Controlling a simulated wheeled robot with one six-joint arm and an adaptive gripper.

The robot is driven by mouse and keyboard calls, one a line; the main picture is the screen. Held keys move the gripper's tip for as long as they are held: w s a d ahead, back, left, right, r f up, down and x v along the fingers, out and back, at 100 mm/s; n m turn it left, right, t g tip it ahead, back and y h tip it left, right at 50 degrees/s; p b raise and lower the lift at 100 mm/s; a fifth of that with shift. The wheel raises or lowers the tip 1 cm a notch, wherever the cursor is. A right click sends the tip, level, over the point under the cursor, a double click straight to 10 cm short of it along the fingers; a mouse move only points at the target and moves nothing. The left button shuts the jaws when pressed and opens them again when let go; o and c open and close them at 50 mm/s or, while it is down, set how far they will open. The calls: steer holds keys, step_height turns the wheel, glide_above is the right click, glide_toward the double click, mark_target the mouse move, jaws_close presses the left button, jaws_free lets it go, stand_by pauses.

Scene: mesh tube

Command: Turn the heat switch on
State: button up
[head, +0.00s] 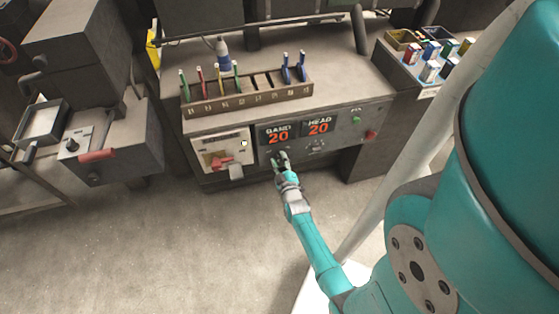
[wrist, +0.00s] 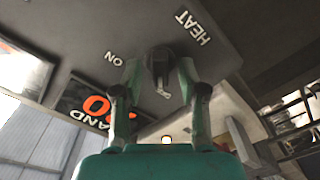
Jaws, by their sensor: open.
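The heat switch (wrist: 160,72) is a small dark toggle with a pale lever tip on the grey panel. In the wrist view, its lever points toward the bottom of the picture, tilted slightly right. The white HEAT label (wrist: 193,28) is above it to the right and the ON label (wrist: 113,58) is to its left. My gripper (head: 281,159) is at the front panel, below the left display. Its fingers are open, one on each side of the switch; I cannot tell whether they touch it. In the head view, the gripper hides the switch.
Two displays (head: 277,135) (head: 318,126) each show an orange 20. To their left is a pale panel with a red handle (head: 222,161). Green (head: 356,119) and red (head: 371,134) buttons are on the right. A rack (head: 250,99) of coloured tools stands on top. The floor in front is clear.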

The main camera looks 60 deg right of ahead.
jaws_close()
steer(key=shift+m, duration=0.4)
steer(key=m, duration=0.3)
steer(key=shift+d+m, duration=0.1)
steer(key=shift+m, duration=0.2)
steer(key=m, duration=0.4)
steer(key=shift+s, duration=0.1)
steer(key=m, duration=0.5)
steer(key=shift+d, duration=0.1)
steer(key=shift+s+m, duration=0.15)
steer(key=shift+m, duration=2.15)
